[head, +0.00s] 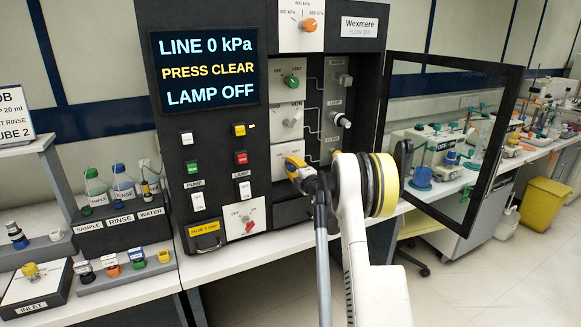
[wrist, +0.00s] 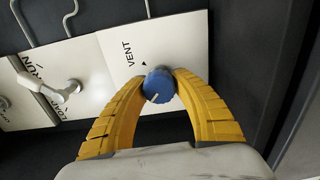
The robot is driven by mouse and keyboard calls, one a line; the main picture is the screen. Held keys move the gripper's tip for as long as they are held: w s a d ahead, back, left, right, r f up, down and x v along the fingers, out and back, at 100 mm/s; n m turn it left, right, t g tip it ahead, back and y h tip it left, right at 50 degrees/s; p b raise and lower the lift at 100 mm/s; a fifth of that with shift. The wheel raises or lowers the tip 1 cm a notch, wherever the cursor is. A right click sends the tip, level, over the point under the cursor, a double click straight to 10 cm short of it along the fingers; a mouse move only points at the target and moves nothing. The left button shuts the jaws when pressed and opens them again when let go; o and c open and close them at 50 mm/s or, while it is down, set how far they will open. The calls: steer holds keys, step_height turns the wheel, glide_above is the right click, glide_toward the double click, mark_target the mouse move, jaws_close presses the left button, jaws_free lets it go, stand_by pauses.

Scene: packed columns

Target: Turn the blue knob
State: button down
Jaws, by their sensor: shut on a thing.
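The blue knob (wrist: 158,86) is round with a white mark and sits on a white plate (wrist: 172,42) labelled VENT, with a small black triangle beside it. In the wrist view the two yellow fingers of my gripper (wrist: 160,80) close on the knob from both sides. The white mark lies on the knob's lower part, away from the triangle. In the head view my gripper (head: 295,168) is at the panel's lower middle and hides the blue knob.
A black panel cabinet (head: 205,150) carries a screen (head: 208,68) reading LINE 0 kPa, PRESS CLEAR, LAMP OFF. Nearby are a green knob (head: 291,81), an orange knob (head: 308,25) and a white lever (head: 292,121). An open framed glass door (head: 515,95) stands right of my arm.

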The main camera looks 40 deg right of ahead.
steer(key=c, duration=1)
jaws_free()
steer(key=shift+s, duration=0.1)
steer(key=v, duration=1.2)
